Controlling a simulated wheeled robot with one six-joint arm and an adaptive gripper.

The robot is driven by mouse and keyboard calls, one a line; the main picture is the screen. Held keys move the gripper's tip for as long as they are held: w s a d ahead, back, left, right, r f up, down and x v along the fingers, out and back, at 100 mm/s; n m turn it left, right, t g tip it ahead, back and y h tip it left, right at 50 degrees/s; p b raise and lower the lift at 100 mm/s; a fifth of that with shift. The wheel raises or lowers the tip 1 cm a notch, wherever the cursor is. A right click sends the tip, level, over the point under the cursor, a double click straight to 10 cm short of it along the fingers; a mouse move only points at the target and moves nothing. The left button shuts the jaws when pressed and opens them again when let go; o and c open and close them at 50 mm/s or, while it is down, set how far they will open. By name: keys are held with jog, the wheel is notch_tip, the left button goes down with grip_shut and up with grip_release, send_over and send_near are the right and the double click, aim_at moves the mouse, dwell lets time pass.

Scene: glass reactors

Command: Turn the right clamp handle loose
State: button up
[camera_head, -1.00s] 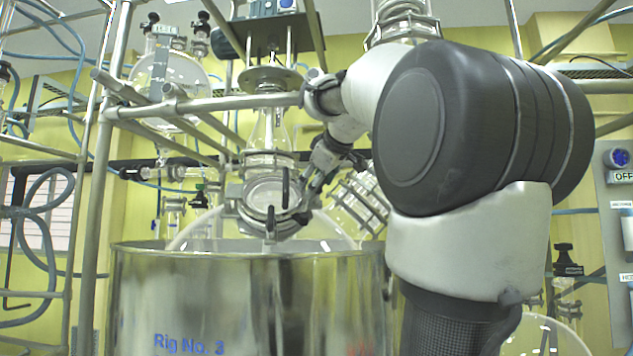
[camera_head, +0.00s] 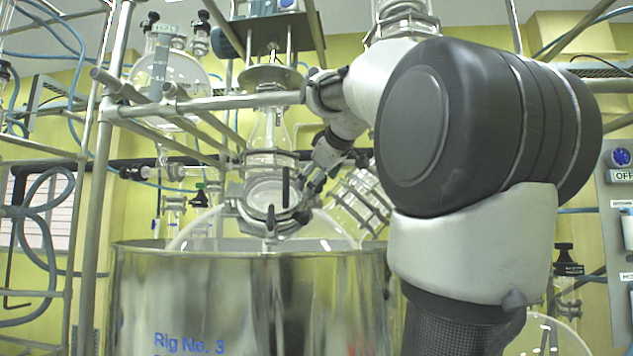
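A round glass port with a metal clamp ring (camera_head: 268,196) sits on the glass reactor above the steel vessel. A dark upright handle (camera_head: 285,186) stands at the right of the port. A second short dark handle (camera_head: 270,218) shows at its lower front. My gripper (camera_head: 302,203) reaches in from the upper right, beside the right edge of the clamp. It is small and dark against the clamp, so finger opening and contact with a handle cannot be made out.
A steel vessel marked "Rig No. 3" (camera_head: 250,300) stands below the port. A horizontal metal rail (camera_head: 215,103) crosses above, close to my wrist. Flanged glassware (camera_head: 362,203) sits just right of my gripper. Metal posts (camera_head: 97,200) and hoses stand at the left.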

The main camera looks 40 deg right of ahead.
jog(key=v, duration=1.1)
jog(key=shift+s+r, duration=0.1)
